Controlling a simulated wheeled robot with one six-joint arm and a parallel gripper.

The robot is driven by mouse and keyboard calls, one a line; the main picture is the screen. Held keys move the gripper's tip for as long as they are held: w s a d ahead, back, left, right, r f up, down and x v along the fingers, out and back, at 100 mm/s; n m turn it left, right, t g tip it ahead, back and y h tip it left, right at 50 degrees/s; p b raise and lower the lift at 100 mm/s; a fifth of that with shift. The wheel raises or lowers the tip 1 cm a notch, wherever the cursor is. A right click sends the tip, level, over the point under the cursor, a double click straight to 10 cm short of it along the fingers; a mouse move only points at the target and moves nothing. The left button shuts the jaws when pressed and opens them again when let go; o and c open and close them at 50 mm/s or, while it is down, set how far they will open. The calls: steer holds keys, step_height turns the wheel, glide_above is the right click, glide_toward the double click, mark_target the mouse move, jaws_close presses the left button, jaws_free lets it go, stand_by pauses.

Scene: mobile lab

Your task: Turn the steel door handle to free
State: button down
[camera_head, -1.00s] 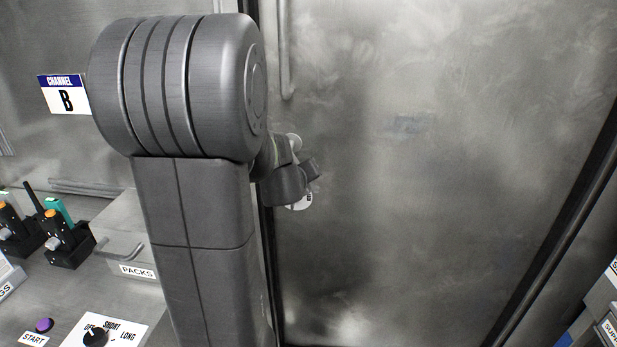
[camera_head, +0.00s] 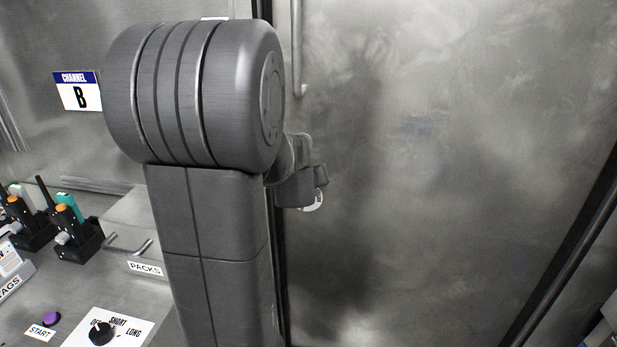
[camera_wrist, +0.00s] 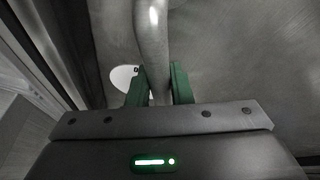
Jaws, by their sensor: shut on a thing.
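The steel door handle (camera_wrist: 152,40) shows in the wrist view as a round grey bar running from the top edge down between two green fingers. My gripper (camera_wrist: 158,88) is shut on this bar. A white round label (camera_wrist: 124,77) lies on the door surface just left of the fingers. In the head view my gripper (camera_head: 312,183) is at the left side of the steel door (camera_head: 430,180), in front of the white label (camera_head: 313,202). My arm and gripper hide the gripped handle there.
A vertical steel bar (camera_head: 297,50) is above my gripper. A counter on the left holds radios (camera_head: 70,225) in black stands, a PACKS drawer (camera_head: 146,268), a purple START button (camera_head: 52,319) and a dial (camera_head: 102,333). A dark door edge (camera_head: 565,260) runs along the right.

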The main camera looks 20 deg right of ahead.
steer(key=c, duration=1.3)
jaws_free()
steer(key=shift+a+f, duration=0.1)
steer(key=p+v, duration=0.5)
steer(key=v, duration=0.8)
steer(key=shift+s+r, duration=0.25)
steer(key=shift+s, duration=0.1)
steer(key=b+x, duration=0.5)
steer(key=x, duration=0.9)
steer(key=shift+a, duration=0.1)
